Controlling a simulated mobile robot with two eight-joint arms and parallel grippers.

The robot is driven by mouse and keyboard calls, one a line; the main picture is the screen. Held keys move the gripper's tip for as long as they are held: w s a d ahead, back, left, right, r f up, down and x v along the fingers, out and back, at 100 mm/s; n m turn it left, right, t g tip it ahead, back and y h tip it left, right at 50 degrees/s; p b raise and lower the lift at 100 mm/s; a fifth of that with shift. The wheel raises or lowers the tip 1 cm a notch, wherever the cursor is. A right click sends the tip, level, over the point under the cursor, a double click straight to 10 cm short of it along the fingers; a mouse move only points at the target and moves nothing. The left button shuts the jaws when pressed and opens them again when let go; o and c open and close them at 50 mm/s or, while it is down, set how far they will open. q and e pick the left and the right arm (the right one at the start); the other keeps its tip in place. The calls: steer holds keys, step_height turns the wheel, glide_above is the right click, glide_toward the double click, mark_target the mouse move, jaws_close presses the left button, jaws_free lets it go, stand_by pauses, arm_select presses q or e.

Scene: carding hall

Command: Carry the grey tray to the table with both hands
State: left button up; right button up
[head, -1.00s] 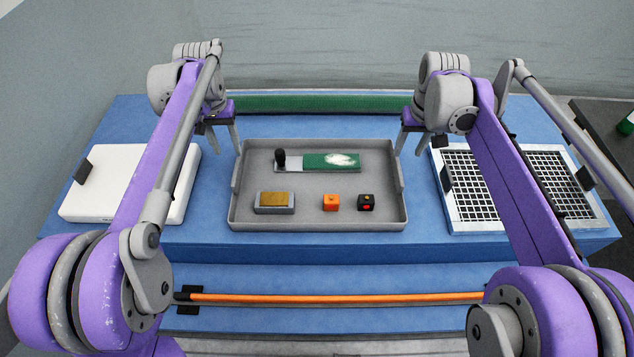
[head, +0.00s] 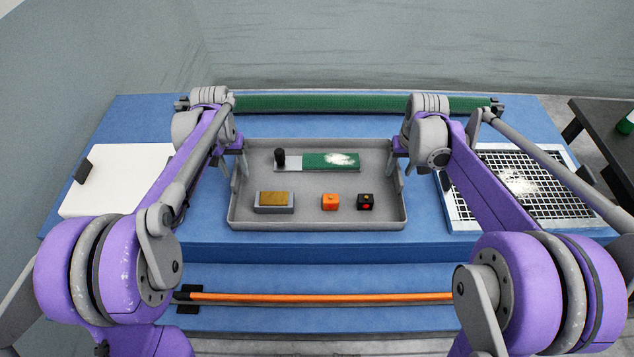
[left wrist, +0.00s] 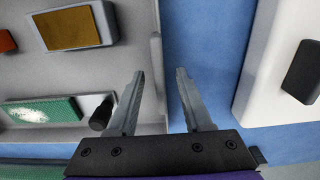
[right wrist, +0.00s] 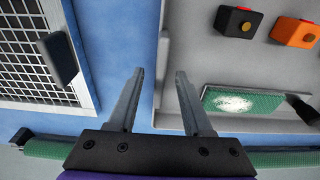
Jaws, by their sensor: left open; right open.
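The grey tray (head: 318,225) lies flat on the blue machine top. In it are a green brush with a black knob (head: 330,161), a grey block with a tan top (head: 274,202), an orange cube (head: 330,202) and a black cube (head: 366,202). My left gripper (head: 238,178) is open at the tray's left side; in the left wrist view its fingers (left wrist: 158,74) stand either side of the tray's left wall. My right gripper (head: 396,178) is open at the right side; in the right wrist view its fingers (right wrist: 160,74) straddle the right wall. Neither grips it.
A white box (head: 110,165) with a black handle lies left of the tray. A white-framed black grid (head: 470,222) lies to its right. A green roller (head: 320,103) runs behind and an orange bar (head: 330,297) in front. A dark table (head: 595,120) stands far right.

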arm_select(q)
steer(key=shift+f, duration=0.55)
arm_select(e)
steer(key=shift+w+f, duration=0.1)
steer(key=shift+f, duration=0.45)
arm_select(q)
jaws_close()
arm_select(e)
jaws_close()
stand_by(0.4)
